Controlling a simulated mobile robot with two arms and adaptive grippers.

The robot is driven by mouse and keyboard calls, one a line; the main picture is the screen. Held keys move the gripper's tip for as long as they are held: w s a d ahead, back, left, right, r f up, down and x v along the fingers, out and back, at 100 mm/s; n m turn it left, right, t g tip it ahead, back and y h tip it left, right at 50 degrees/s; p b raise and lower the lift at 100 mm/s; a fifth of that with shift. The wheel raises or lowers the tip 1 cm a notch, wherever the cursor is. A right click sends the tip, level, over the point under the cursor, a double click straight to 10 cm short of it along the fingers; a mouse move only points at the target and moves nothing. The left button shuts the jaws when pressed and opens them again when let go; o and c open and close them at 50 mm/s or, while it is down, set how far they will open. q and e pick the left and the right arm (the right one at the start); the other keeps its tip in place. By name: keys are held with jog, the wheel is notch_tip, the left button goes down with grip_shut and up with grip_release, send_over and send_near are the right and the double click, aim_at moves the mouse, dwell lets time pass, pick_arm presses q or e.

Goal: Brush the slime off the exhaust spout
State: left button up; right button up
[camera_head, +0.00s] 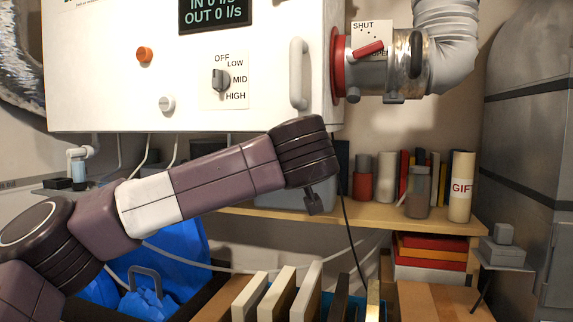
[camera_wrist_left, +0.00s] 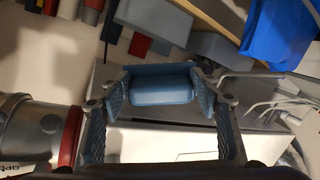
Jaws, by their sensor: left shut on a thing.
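My left gripper (camera_wrist_left: 160,98) is shut on a smooth blue-grey block-like thing (camera_wrist_left: 163,85), seen between its fingers in the left wrist view. I cannot tell whether this is a brush. In the head view my left arm reaches across from the left, and its gripper is mostly hidden by the wrist. A metal duct fitting with a red ring (camera_head: 338,65) sticks out from the right side of the white box. I cannot tell whether this is the exhaust spout. I make out no slime. My right gripper is not in view.
The white box (camera_head: 110,75) with a knob and handle hangs above my arm. A wooden shelf (camera_head: 370,218) holds books, jars and a canister marked GIFT (camera_head: 461,190). Upright boards (camera_head: 277,292) stand below. A blue bag (camera_head: 180,250) lies at lower left. A large grey cylinder (camera_head: 525,150) stands right.

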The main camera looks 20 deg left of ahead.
pick_arm(q)
jog(key=shift+a, duration=0.2)
jog(key=shift+s+a+r+b, duration=0.1)
jog(key=shift+a+b, duration=0.05)
jog(key=shift+a, duration=0.3)
jog(key=shift+s+a+r+b, duration=0.1)
jog(key=shift+a+b, duration=0.05)
jog(key=shift+a, duration=0.3)
jog(key=shift+d+f, duration=0.1)
jog(key=shift+w+d+f, duration=0.1)
jog(key=shift+w+d, duration=0.1)
jog(key=shift+d, duration=0.85)
jog(key=shift+a, duration=0.3)
jog(key=shift+a, duration=0.2)
jog(key=shift+s+a, duration=0.2)
jog(key=shift+a, duration=0.45)
